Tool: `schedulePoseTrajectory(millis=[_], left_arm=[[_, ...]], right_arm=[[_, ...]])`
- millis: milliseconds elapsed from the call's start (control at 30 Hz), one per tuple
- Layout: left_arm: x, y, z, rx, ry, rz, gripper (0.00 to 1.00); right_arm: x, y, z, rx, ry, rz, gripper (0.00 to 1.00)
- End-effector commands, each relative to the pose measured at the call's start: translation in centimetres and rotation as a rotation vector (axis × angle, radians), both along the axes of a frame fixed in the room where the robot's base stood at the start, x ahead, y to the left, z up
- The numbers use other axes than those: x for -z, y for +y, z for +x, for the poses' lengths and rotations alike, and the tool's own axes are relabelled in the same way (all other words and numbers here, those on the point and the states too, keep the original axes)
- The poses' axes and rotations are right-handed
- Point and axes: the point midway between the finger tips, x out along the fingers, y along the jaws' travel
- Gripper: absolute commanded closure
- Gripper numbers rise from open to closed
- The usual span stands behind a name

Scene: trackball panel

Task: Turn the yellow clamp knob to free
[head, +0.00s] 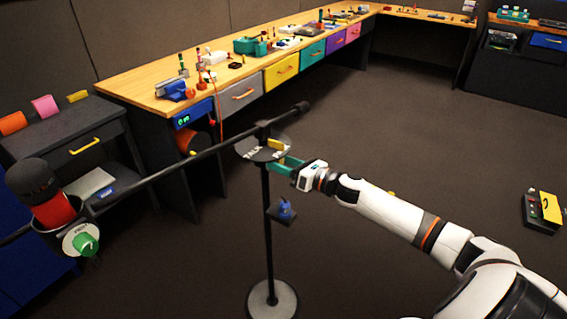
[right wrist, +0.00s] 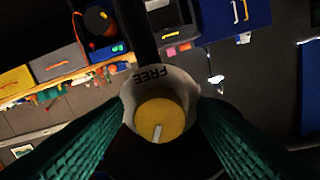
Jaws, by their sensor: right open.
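The yellow clamp knob (right wrist: 160,112) sits on a pale round dial (right wrist: 138,92) in the right wrist view. The word FREE is at the dial's top, and the knob's white pointer mark is at the bottom, away from that word. In the head view the knob (head: 277,143) is on the clamp disc of a black stand (head: 267,215). My right gripper (head: 277,165) has teal fingers and is open. Its fingers lie on both sides of the knob; whether they touch it I cannot tell. My left gripper is not in view.
A dark boom (head: 185,172) runs across the stand's top to a microphone (head: 40,190) with a green knob (head: 85,243) at the left. A small blue item (head: 285,210) is on the stand's pole. A long wooden bench (head: 155,92) stands behind.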

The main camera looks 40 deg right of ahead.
Motion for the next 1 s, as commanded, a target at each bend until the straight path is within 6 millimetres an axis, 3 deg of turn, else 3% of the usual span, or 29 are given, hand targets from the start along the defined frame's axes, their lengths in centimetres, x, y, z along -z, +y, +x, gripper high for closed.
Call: schedulePoseTrajectory(millis=[233, 500, 1000], left_arm=[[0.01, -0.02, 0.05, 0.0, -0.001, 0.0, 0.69], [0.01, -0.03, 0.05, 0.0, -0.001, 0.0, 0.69], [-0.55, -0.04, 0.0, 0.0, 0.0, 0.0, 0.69]], right_arm=[[0.06, 0.02, 0.02, 0.0, 0.001, 0.0, 0.5], [0.06, 0.01, 0.0, 0.0, 0.001, 0.0, 0.93], [-0.04, -0.04, 0.02, 0.002, 0.057, 0.136, 0.93]])
